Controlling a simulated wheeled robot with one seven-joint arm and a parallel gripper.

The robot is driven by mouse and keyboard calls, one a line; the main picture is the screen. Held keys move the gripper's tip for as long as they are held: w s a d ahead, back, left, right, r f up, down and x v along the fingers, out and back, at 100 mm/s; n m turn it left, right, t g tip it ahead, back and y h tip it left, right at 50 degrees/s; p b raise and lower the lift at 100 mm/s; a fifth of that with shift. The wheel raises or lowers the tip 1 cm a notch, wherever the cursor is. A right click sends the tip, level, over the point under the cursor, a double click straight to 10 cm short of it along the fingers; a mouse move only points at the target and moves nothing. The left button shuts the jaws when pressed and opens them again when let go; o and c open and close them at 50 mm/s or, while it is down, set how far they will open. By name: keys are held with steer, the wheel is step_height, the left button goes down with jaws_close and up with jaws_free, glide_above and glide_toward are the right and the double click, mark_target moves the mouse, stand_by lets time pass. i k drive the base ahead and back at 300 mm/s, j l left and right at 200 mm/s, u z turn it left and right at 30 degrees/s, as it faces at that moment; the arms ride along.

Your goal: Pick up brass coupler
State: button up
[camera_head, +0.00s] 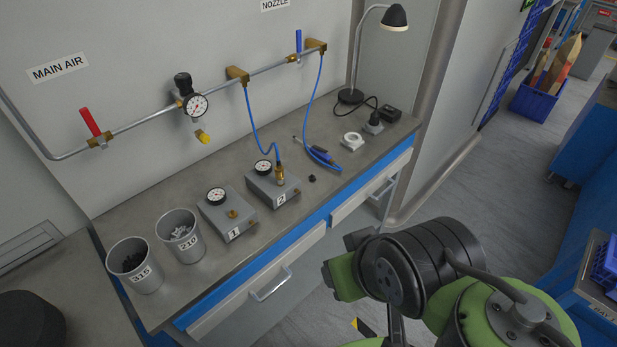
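A brass coupler (280,176) stands upright on top of the grey box marked 2 (262,187), at the end of a blue hose (262,132) that comes down from the wall pipe. A shorter brass fitting (232,214) sits on the grey box marked 1 (222,222), to the left. Both boxes carry a round gauge and stand on the grey bench top. My green and black arm is at the lower right, in front of the bench and apart from both boxes. I cannot make out my gripper's fingers.
A blue nozzle (322,157), a white ring (352,141), a small black part (312,178) and a desk lamp (350,95) are to the right. The wall pipe (150,120) runs behind.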

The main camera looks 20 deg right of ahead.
mark_target(279, 172)
steer(key=i+u, duration=0.1)
steer(key=u, duration=0.35)
steer(key=i+l+u, duration=0.1)
steer(key=u, duration=0.35)
steer(key=l+u, duration=0.2)
steer(key=u, duration=0.25)
steer(key=i+l+u, duration=0.1)
steer(key=u, duration=0.4)
steer(key=l, duration=0.1)
